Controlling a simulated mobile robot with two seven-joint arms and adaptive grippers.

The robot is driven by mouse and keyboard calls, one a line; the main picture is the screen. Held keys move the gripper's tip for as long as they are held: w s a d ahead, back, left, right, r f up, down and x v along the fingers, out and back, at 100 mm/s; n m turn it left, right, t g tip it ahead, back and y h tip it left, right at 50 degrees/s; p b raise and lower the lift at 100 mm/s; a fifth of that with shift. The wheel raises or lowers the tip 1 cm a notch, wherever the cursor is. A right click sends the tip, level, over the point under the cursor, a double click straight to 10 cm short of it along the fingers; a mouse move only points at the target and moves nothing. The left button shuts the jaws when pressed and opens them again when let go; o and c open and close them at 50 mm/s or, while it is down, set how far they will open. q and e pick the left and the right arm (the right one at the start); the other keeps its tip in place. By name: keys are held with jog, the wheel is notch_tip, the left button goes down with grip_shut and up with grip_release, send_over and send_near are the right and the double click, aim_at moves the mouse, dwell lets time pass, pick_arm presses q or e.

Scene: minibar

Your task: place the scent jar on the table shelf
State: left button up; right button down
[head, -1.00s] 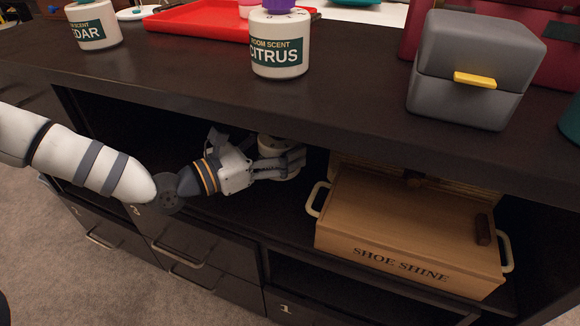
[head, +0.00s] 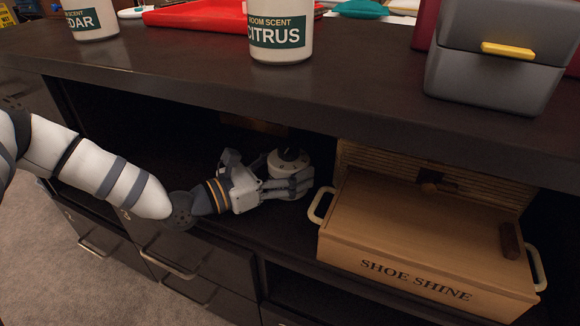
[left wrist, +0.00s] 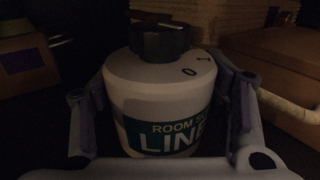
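The scent jar is a white jar with a dark lid and a green label reading "ROOM SCENT LINE", the rest cut off. In the head view the jar (head: 289,163) is upright inside the open shelf space under the tabletop, left of the shoe shine box. My left gripper (head: 290,188) is shut on it, and the near finger hides its lower part. In the left wrist view the jar (left wrist: 158,90) sits between the fingers, which lie close along both sides. I cannot tell whether its base touches the table shelf (head: 290,235). My right gripper is out of view.
A wooden shoe shine box (head: 420,245) with pale handles stands close right of the jar. The tabletop (head: 340,105) overhangs the shelf and carries a citrus jar (head: 280,35), a cedar jar (head: 92,18), a red tray (head: 200,15) and a grey box (head: 500,65).

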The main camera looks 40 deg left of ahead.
pick_arm(q)
jog(key=o, duration=0.3)
jog(key=shift+o, duration=0.2)
jog(key=shift+r, duration=0.2)
jog(key=p+v, duration=0.3)
jog(key=v, duration=0.8)
jog(key=shift+r, duration=0.15)
jog(key=shift+s+a, duration=0.15)
jog(key=shift+s, duration=0.35)
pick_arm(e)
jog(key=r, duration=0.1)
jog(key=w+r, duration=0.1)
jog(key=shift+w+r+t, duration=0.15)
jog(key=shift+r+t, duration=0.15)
